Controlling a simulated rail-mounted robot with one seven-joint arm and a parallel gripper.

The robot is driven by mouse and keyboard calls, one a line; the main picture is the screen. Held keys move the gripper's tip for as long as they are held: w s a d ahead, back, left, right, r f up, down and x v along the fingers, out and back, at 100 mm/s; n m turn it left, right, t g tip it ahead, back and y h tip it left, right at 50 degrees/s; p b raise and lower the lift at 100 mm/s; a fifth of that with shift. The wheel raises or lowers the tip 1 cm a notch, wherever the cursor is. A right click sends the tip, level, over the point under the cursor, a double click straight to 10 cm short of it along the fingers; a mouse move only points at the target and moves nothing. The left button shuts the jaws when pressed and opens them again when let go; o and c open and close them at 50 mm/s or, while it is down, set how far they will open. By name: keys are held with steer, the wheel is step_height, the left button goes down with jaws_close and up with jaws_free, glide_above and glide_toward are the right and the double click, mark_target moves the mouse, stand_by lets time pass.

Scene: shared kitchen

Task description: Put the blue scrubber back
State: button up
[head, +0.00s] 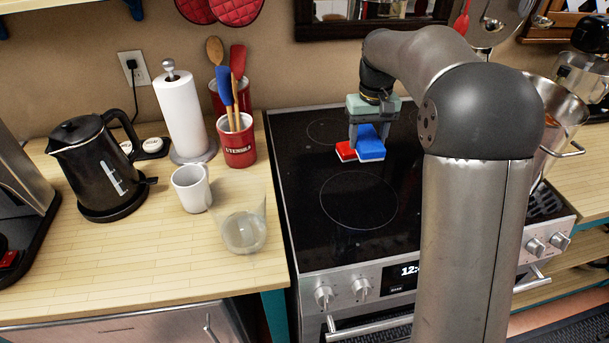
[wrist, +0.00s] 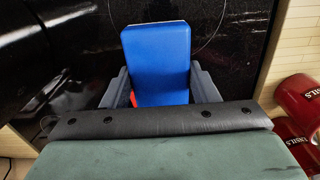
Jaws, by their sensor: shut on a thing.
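The blue scrubber (head: 369,148) is a blue block with a pale base, held in my gripper (head: 368,132) over the left part of the black cooktop. In the wrist view the scrubber (wrist: 157,60) sits between the two grey fingers of my gripper (wrist: 160,88), which are shut on its sides. A similar red block with a pale base (head: 345,152) is just left of the blue scrubber in the head view. Only a sliver of red shows by the left finger in the wrist view. I cannot tell whether the two blocks touch.
The black cooktop (head: 358,203) is mostly clear. On the left counter stand a red utensil crock (head: 237,145), a paper towel roll (head: 180,112), a white mug (head: 191,189), a clear glass (head: 243,232) and a black kettle (head: 97,168). A large metal pot (head: 560,120) is at the right.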

steer(key=shift+w+a+r+n, duration=0.15)
steer(key=shift+w+a, duration=0.2)
steer(key=shift+a, duration=0.2)
steer(key=shift+w+a+r+n, duration=0.15)
steer(key=shift+w+a, duration=0.2)
steer(key=shift+a, duration=0.2)
steer(key=w+a+f+p, duration=0.2)
steer(key=w+a+f, duration=0.1)
steer(key=a, duration=0.4)
steer(key=p, duration=0.2)
glide_above(310, 164)
steer(key=f, duration=0.5)
steer(key=shift+s+d+f, duration=0.1)
steer(key=shift+s+d, duration=0.1)
steer(key=shift+d, duration=0.2)
steer(key=shift+w+a+f, duration=0.15)
steer(key=shift+a+f, duration=0.1)
steer(key=shift+f, duration=0.15)
steer(key=shift+w+a+f, duration=0.1)
steer(key=shift+a+f, duration=0.05)
steer(key=shift+f, duration=0.75)
steer(key=shift+a+f, duration=0.1)
steer(key=shift+f, duration=0.8)
steer(key=shift+f, duration=0.1)
steer(key=shift+f, duration=0.15)
steer(key=o, duration=1.3)
